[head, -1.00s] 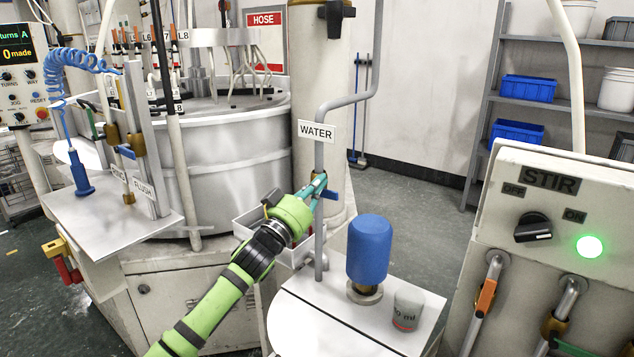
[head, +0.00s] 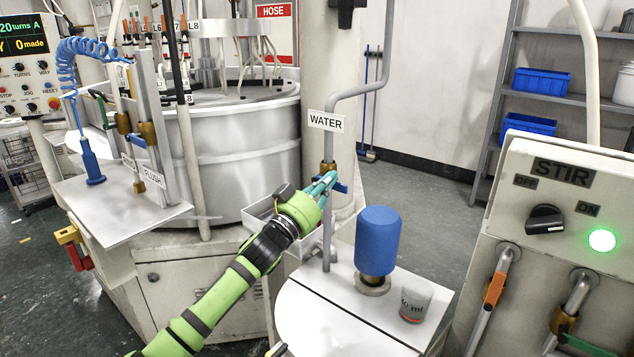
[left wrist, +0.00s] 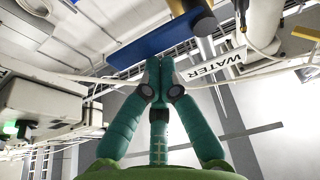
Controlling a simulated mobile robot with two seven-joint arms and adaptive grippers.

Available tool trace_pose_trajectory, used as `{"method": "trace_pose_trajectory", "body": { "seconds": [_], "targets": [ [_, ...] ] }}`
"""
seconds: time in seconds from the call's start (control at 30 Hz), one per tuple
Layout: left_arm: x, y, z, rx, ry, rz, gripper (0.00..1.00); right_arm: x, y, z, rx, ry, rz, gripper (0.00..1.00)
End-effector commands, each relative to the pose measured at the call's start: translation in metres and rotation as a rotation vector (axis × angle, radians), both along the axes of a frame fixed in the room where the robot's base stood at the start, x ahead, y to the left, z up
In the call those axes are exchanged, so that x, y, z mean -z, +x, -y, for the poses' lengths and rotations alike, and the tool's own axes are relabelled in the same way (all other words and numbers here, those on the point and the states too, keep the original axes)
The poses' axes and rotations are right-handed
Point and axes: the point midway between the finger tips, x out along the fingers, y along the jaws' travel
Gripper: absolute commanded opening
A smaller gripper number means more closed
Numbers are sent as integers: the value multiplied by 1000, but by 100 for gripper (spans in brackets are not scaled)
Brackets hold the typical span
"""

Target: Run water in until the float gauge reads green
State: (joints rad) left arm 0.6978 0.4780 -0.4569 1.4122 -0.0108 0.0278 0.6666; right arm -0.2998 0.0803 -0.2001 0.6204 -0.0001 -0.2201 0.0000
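The water pipe, labelled WATER (head: 326,122), runs down to a brass valve (head: 328,168) with a blue lever (head: 341,187). My left gripper (head: 326,184) is at this lever, its fingers pointing right. In the left wrist view, the teal fingertips (left wrist: 160,64) are together against the blue lever (left wrist: 160,36); I see none of the lever between them. The pipe goes down to a white-topped tank (head: 345,300). My right gripper is not in view.
A STIR panel (head: 550,205) with a lit green lamp stands right. A large round machine (head: 240,140) and hose shelf (head: 120,208) stand left.

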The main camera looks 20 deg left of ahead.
Motion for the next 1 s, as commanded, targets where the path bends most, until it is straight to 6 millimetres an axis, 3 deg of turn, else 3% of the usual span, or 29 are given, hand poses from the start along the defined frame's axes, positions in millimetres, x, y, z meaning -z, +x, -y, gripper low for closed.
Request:
{"method": "trace_pose_trajectory", "body": {
  "seconds": [0.27,0.3,0.33,0.7,1.0],
  "targets": [
    [-52,2,2,-2,1,6,0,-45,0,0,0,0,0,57],
    [-32,-6,-2,-3,1,0,0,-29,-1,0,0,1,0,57],
    [-28,-12,-4,-3,1,1,0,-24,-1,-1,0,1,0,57],
    [-8,-72,-25,-2,1,5,0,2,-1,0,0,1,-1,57],
    [-7,-87,-31,-2,0,7,0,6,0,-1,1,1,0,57]
  ]
}}
